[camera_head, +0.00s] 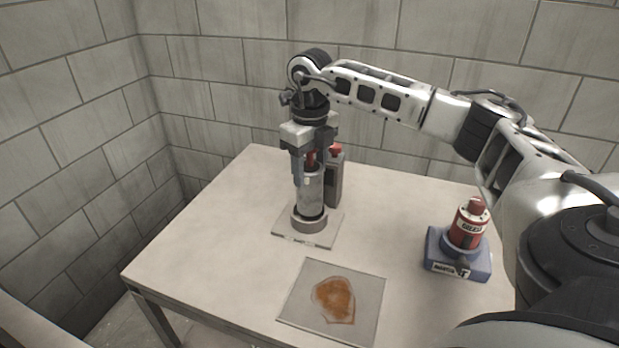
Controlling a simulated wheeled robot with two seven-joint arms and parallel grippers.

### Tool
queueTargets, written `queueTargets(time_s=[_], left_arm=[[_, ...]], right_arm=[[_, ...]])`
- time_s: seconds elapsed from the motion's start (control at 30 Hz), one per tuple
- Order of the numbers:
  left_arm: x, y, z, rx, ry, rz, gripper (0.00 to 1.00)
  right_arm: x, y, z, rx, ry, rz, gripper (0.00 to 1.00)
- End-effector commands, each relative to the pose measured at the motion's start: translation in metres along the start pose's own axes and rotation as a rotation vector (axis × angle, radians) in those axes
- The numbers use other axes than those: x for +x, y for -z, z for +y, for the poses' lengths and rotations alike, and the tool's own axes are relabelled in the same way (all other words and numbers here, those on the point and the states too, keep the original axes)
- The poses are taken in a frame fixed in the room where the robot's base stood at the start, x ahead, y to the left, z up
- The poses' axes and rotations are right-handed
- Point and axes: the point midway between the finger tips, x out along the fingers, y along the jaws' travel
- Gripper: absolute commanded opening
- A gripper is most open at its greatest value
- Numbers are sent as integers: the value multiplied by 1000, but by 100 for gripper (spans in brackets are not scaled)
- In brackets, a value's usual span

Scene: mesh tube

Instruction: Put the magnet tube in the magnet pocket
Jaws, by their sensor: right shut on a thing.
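My right gripper (309,166) points down and is shut on the red upper part of a grey, see-through tube (311,192). The tube is upright. Its lower end meets a round grey-brown collar (310,219) on a pale square plate; I cannot tell whether it is seated in it or just above it. A red bottle (468,228) with a white label stands upright in a blue holder (458,262) at the right. The holder's front label is too small to read surely. I cannot tell from the markings which part is the magnet pocket. My left gripper is not in view.
A dark grey block with a red top (336,180) stands close behind the held tube. A clear flat sheet with an orange-brown patch (334,299) lies at the table's front. The table's left part (200,241) is clear. My right arm spans above the right side.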

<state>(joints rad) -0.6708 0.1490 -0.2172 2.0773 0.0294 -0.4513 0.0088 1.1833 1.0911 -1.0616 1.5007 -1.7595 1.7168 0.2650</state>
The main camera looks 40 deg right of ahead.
Motion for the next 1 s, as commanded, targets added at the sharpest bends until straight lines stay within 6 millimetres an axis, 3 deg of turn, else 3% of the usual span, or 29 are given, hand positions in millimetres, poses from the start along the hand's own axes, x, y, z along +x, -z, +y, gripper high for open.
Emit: queueTargets(time_s=[0.27, 0.63, 0.67, 0.73, 1.0], left_arm=[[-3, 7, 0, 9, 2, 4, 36], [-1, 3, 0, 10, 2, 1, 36], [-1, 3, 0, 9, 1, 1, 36], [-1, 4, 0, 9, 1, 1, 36], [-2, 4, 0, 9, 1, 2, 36]], right_arm=[[32, -3, -1, 0, 0, 1, 4], [38, -3, -1, 0, -1, 0, 4], [38, -3, -1, 0, 0, 1, 53], [38, -3, -1, 0, 0, 1, 72], [37, -3, -1, 0, -1, 1, 72]])
